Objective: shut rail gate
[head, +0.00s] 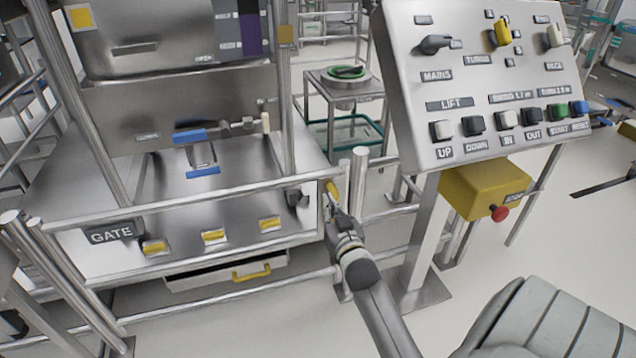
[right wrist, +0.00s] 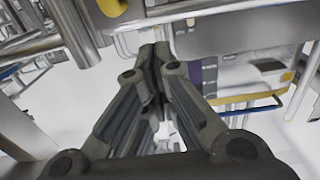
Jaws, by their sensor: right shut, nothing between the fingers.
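The rail gate (head: 220,192) is a set of steel bars across the front of the steel machine, with a dark GATE sign (head: 111,232) at its left. Its top bar runs to near the right-hand steel post (head: 358,180). A yellow-tipped part (head: 333,187) sits by that end. My right gripper (head: 337,206) is shut and empty, just below the yellow part; I cannot tell whether they touch. In the right wrist view its fingertips (right wrist: 154,52) are together below a steel bar (right wrist: 190,11). My left gripper is not in view.
A control panel (head: 480,85) with knobs and buttons stands at the right, above a yellow box with a red stop button (head: 499,213). Yellow handles (head: 214,236) line the machine's front edge. A small steel table (head: 345,88) stands behind. Some floor at the right is clear.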

